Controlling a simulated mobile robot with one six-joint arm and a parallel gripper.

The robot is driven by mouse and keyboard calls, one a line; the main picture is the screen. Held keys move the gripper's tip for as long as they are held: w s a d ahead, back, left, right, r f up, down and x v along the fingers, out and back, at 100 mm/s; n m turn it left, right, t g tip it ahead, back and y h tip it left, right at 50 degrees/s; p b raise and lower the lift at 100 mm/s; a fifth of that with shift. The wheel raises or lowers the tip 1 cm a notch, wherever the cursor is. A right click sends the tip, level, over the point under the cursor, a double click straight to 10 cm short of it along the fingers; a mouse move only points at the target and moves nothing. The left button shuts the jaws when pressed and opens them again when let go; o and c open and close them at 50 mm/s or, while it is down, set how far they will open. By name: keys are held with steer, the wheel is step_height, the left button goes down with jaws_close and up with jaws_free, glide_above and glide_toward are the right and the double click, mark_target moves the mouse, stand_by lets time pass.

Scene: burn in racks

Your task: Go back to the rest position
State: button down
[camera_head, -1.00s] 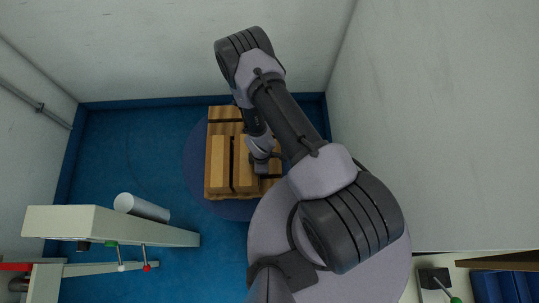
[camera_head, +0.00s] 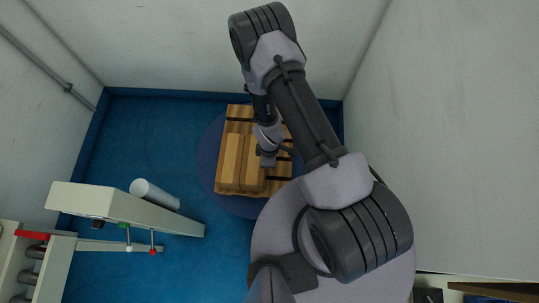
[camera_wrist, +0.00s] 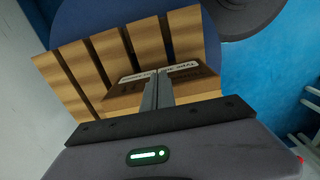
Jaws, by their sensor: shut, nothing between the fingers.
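My gripper (camera_wrist: 158,88) is shut and empty in the wrist view, its two fingers pressed together. The fingertips stand in front of a brown cardboard box (camera_wrist: 125,98) with white printed labels, hiding its middle; I cannot tell whether they touch it. The box lies on a slatted wooden pallet (camera_wrist: 75,55). In the head view my gripper (camera_head: 267,160) hangs from my bent arm over the right part of the pallet (camera_head: 238,112). The fingertips are too small to make out there. The box (camera_head: 230,160) shows to the left of the gripper.
The pallet stands on a round dark blue disc (camera_head: 210,150) on the blue floor (camera_head: 130,130). A pale rack (camera_head: 130,215) with a grey cylinder (camera_head: 154,193) beside it is at the left. White walls (camera_head: 190,45) close in the back and right. Floor between rack and pallet is clear.

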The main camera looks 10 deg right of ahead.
steer(key=w+r+m+t+p, duration=0.1)
steer(key=w+r+m, duration=0.2)
steer(key=r, duration=0.8)
steer(key=w+d+r+m+t, duration=0.1)
steer(key=w+r+m, duration=0.1)
steer(key=r, duration=0.9)
steer(key=w+r+m+p, duration=0.1)
steer(key=w+r+m, duration=0.2)
steer(key=r, duration=0.8)
steer(key=s+r+m+t+y, duration=0.1)
steer(key=s+r+m+t, duration=0.1)
steer(key=s+r+m, duration=0.3)
steer(key=s+r+m+t+y, duration=0.1)
steer(key=s+r+m, duration=0.4)
steer(key=s+r, duration=0.5)
step_height(320, 180, up, 8)
steer(key=shift+s+d+m+t+b, duration=0.3)
steer(key=shift+s+d+t+b, duration=0.05)
steer(key=shift+s+t+b, duration=0.1)
